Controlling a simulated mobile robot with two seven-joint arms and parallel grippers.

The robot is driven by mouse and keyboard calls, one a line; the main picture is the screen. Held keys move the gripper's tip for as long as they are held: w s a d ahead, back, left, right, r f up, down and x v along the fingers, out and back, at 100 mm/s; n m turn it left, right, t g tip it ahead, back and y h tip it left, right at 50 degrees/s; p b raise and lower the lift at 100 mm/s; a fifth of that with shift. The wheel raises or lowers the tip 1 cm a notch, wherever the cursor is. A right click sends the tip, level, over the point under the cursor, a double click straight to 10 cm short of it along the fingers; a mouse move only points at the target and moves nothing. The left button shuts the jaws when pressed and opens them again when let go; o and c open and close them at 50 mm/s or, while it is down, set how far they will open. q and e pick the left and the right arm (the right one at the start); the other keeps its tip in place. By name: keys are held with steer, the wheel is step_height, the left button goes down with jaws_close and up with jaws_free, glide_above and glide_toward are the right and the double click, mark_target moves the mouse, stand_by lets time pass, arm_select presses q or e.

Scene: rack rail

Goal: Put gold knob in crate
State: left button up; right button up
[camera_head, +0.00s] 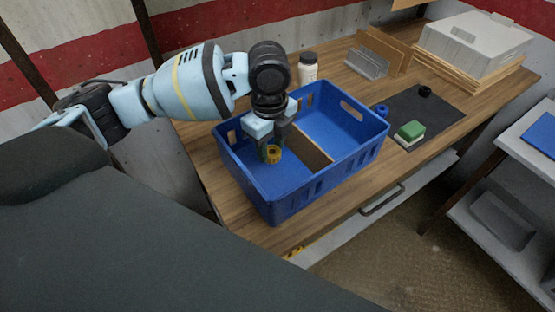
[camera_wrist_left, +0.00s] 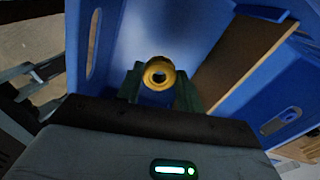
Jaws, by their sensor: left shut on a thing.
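The gold knob (camera_head: 272,154) is a small yellow-gold ring-shaped piece with a dark hole. My left gripper (camera_head: 267,150) is shut on it and points down into the blue crate (camera_head: 290,206). In the left wrist view the knob (camera_wrist_left: 158,75) sits between the fingertips, with crate walls around it. The knob is over the crate's left compartment, left of a brown divider (camera_head: 302,146). I cannot tell whether it touches the crate floor. My right gripper is not in view.
The crate stands on a wooden table. The crate's right compartment looks empty.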

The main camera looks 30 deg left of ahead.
mark_target(271, 150)
arm_select(q)
steer(key=shift+f, duration=0.95)
step_height(271, 150, down, 4)
steer(key=shift+f, duration=0.15)
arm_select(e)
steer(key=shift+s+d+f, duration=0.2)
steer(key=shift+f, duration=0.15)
arm_select(q)
steer(key=o, duration=1)
steer(key=shift+f, duration=0.1)
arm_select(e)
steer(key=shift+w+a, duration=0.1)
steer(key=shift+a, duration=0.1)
arm_select(q)
step_height(271, 150, up, 11)
steer(key=shift+r+p, duration=0.15)
steer(key=shift+p, duration=0.2)
steer(key=shift+r, duration=0.5)
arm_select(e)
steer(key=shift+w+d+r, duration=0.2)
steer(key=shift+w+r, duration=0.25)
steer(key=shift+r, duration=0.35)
